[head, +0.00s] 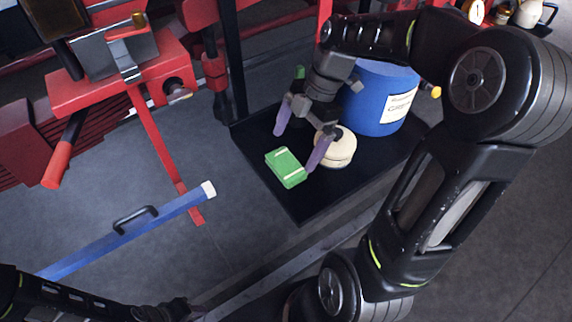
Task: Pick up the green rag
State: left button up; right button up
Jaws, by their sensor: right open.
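The green rag (284,168) lies folded on a black tray-like surface (302,207), with pale stripes across it. My right gripper (299,151) is open, its two purple-grey fingers pointing down over the surface. One fingertip is close to the rag's upper right side; the other is up and left of the rag. Nothing is between the fingers that I can make out, and I cannot tell how far above the rag they are. My left arm shows at the bottom left, but its gripper fingers cannot be made out.
A round cream-coloured item (340,150) sits right of the rag, close to a finger. A blue tub (380,98) with a white label stands behind it. A black post rises at the surface's left edge. A blue bar (125,233) with a handle and red machinery (120,75) are at left.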

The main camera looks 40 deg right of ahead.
aim_at(287, 162)
jog(key=p+x, duration=0.1)
jog(key=x, duration=0.3)
jog(key=shift+s+a, duration=0.15)
jog(key=shift+a, duration=0.05)
jog(key=shift+a+f, duration=0.15)
jog(key=shift+f, duration=0.3)
jog(key=shift+c, duration=0.3)
jog(key=c, duration=1.1)
jog(key=shift+r, duration=0.15)
jog(key=shift+c, duration=0.2)
notch_tip(287, 162, up, 10)
jog(key=b, duration=0.1)
